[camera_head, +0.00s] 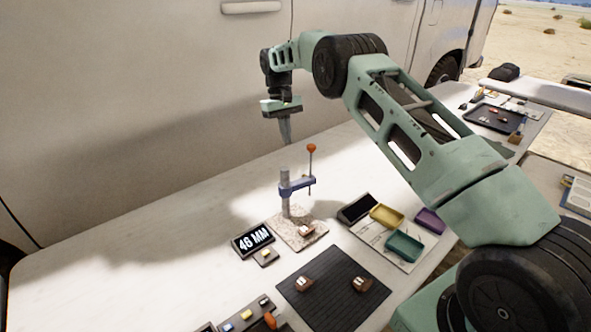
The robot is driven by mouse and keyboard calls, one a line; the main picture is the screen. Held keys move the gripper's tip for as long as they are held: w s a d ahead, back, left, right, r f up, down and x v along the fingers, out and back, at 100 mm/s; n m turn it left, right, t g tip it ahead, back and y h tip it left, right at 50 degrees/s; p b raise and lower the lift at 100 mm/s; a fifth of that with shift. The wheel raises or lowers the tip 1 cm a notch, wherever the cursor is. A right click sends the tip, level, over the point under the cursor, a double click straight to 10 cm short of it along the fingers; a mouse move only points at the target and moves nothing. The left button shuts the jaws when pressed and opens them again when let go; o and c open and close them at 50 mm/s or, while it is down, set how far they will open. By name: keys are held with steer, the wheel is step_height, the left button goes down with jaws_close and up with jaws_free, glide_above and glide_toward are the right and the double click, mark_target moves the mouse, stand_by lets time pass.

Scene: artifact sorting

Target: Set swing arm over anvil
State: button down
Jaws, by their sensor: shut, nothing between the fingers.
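A small measuring stand rises from a speckled stone base (286,236) on the white table. Its grey post (285,190) carries a blue swing arm (298,187) that points right. A thin vertical rod with an orange-red knob (311,148) passes through the arm's outer end. A small brown and white block (307,230) sits on the base at right, roughly below the rod; I cannot make out the anvil separately. My gripper (286,140) points down above and behind the post, apart from the stand. Its fingers are shut and empty.
A display reading "46 MM" (253,240) stands left of the base. A dark mat (334,304) with two brown pieces lies in front. Yellow (387,215), teal (404,247) and purple (430,220) trays are at right. The table's left side is clear; a vehicle wall (130,110) stands behind.

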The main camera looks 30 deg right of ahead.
mark_target(303, 183)
steer(key=s+f+p, duration=0.3)
steer(key=s+f, duration=0.3)
steer(key=f, duration=0.3)
steer(key=shift+s+f+p, duration=0.2)
steer(key=shift+s+p, duration=0.05)
steer(key=shift+p, duration=0.05)
